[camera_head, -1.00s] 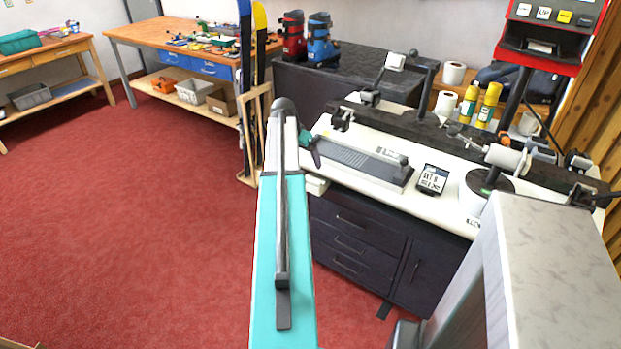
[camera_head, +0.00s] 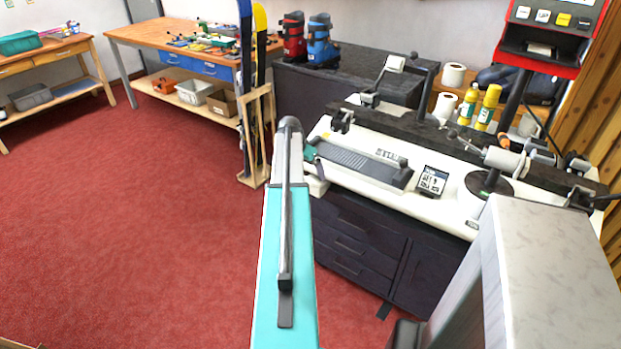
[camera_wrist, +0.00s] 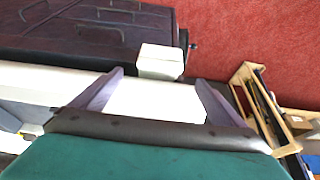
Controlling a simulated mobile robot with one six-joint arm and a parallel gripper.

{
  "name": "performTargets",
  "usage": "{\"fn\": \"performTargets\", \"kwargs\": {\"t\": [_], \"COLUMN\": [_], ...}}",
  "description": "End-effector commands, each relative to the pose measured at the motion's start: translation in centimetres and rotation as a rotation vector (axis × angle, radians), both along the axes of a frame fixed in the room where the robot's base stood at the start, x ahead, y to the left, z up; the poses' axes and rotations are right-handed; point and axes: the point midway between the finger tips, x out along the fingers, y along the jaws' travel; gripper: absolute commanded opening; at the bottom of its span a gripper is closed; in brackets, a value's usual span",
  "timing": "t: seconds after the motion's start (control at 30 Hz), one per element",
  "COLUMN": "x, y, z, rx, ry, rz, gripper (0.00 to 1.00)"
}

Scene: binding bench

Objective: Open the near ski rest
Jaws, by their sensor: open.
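My gripper (camera_head: 313,160) is at the left front corner of the white bench top (camera_head: 450,203), partly hidden behind my own arm. In the wrist view its two grey-purple fingers (camera_wrist: 155,90) are spread apart, with white bench surface between them and nothing held. A small white block (camera_head: 317,185) juts out below the bench corner; it also shows beyond the fingers in the wrist view (camera_wrist: 161,61), with a dark knob beside it. Black clamp-like supports stand by the long dark beam, one at left (camera_head: 342,121), one at right (camera_head: 582,197). I cannot tell which part is the near ski rest.
A grey ribbed plate (camera_head: 355,163) and a small display (camera_head: 433,180) are on the bench. Dark drawers (camera_head: 350,240) are below. A wooden rack (camera_head: 254,140) holding skis stands left of the bench. Red floor (camera_head: 120,220) is clear at left.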

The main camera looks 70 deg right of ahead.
Motion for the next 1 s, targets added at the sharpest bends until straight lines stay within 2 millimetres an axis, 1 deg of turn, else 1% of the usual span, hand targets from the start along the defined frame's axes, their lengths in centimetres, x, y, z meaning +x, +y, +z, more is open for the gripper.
{"fn": "performTargets", "kwargs": {"t": [0.03,0.3,0.5,0.7,0.93,0.97,1.0], "x": [-0.1,-0.4,-0.6,-0.7,-0.7,-0.7,-0.7], "y": [-0.3,-1.6,-2.3,-2.5,-2.5,-2.5,-2.5], "z": [-0.6,-3.9,-5.6,-6.3,-6.4,-6.4,-6.3], "rx": [0.001,0.001,0.001,0.000,0.000,0.000,0.000], "ry": [0.001,0.001,0.000,0.000,0.000,0.000,0.000], "rz": [0.000,0.000,-0.001,0.000,0.000,0.000,0.000], "gripper": [0.94,0.94,0.94,0.94,0.94,0.92,0.85]}}
